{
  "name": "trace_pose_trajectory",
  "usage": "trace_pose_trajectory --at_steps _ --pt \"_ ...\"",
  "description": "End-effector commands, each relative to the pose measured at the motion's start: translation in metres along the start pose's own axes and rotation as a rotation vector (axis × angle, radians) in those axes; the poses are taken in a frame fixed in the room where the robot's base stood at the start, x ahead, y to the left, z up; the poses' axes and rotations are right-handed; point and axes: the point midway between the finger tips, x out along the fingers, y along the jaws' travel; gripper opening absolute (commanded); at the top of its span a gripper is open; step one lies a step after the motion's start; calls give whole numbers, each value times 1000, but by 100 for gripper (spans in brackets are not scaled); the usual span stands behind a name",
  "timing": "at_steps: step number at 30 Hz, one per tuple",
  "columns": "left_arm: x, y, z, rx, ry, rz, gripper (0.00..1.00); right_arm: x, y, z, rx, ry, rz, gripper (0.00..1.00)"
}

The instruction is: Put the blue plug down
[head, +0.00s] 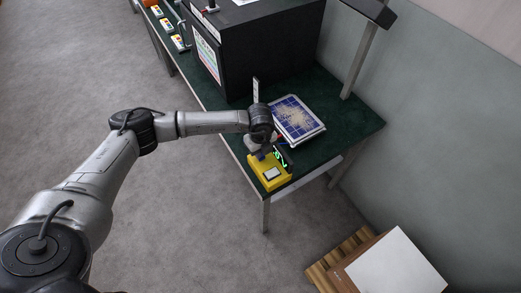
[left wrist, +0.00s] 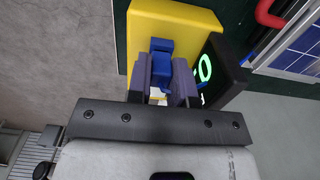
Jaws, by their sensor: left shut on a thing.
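The blue plug (left wrist: 161,62) is between the fingers of my left gripper (left wrist: 162,75) in the left wrist view. The gripper is shut on it. Behind the plug, in that view, is a yellow block-like device (left wrist: 185,18). I cannot tell whether the plug touches it. In the head view my left gripper (head: 259,154) points down at the yellow device (head: 269,173), which sits at the near corner of the green table. A dark display with green lit characters (left wrist: 207,70) stands beside it. My right gripper is in neither view.
A solar panel (head: 297,118) lies on the green table (head: 353,124) just right of the gripper. A red cable or handle (left wrist: 268,14) is near it. A large black box (head: 262,48) stands behind. A wooden pallet with a white sheet (head: 395,268) is on the floor.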

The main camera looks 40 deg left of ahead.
Motion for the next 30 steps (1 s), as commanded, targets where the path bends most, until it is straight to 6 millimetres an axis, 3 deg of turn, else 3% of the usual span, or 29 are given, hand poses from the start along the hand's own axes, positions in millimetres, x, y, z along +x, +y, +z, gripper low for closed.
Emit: trace_pose_trajectory --at_steps 6,7,14,23,30 --pt "4 0 0 0 0 0 0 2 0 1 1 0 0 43" --pt "3 0 0 0 0 0 23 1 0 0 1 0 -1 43" --pt "3 0 0 0 0 0 45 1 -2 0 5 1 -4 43" --pt "-1 0 0 0 0 0 46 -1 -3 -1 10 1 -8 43" --pt "-34 -1 0 1 0 -2 46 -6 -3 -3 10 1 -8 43"
